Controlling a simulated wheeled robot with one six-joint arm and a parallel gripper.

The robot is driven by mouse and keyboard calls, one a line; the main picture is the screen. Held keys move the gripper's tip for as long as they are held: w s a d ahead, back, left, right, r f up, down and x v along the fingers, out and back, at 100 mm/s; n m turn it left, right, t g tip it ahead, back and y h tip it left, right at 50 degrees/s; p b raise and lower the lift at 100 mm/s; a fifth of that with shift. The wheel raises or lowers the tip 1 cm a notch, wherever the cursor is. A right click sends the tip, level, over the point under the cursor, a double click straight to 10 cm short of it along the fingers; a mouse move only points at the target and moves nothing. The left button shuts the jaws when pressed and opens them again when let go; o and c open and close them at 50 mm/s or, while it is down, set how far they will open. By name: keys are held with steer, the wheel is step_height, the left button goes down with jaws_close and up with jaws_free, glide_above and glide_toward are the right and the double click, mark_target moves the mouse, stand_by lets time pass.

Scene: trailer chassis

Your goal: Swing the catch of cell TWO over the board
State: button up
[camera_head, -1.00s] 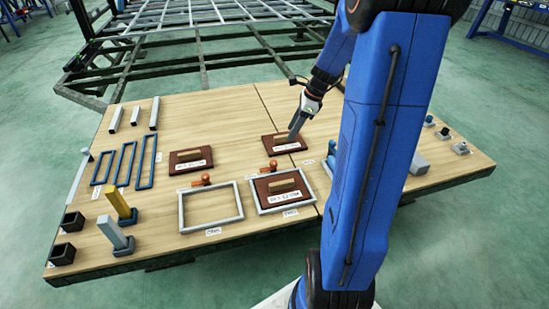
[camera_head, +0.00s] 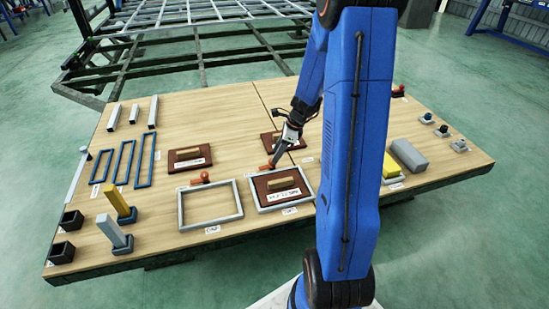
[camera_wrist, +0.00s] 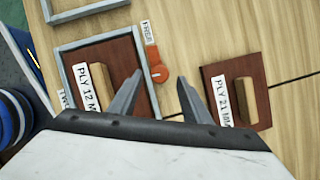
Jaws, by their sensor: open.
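Cell TWO is a grey frame (camera_head: 290,207) with a dark red-brown board (camera_head: 268,190) inside it, marked PLY 12 MM in the wrist view (camera_wrist: 122,65). Its orange-red catch (camera_head: 266,168) is at the frame's far edge. In the wrist view the catch (camera_wrist: 153,56) lies beside the frame, along its edge toward a FREE label (camera_wrist: 147,32), clear of the board. My gripper (camera_head: 275,163) is open just above the catch. In the wrist view its two fingers (camera_wrist: 160,77) stand either side of the catch's round pivot end; contact cannot be told.
An empty grey frame (camera_head: 181,212) with its own catch (camera_head: 201,178) is to the left. Loose boards lie behind, one at left (camera_head: 178,161) and a PLY 21 MM one (camera_wrist: 238,72) close to my gripper. Blue frames (camera_head: 123,163) lie further left.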

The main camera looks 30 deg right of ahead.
steer(key=shift+x, duration=1.7)
steer(key=shift+r, duration=0.1)
steer(key=c, duration=1)
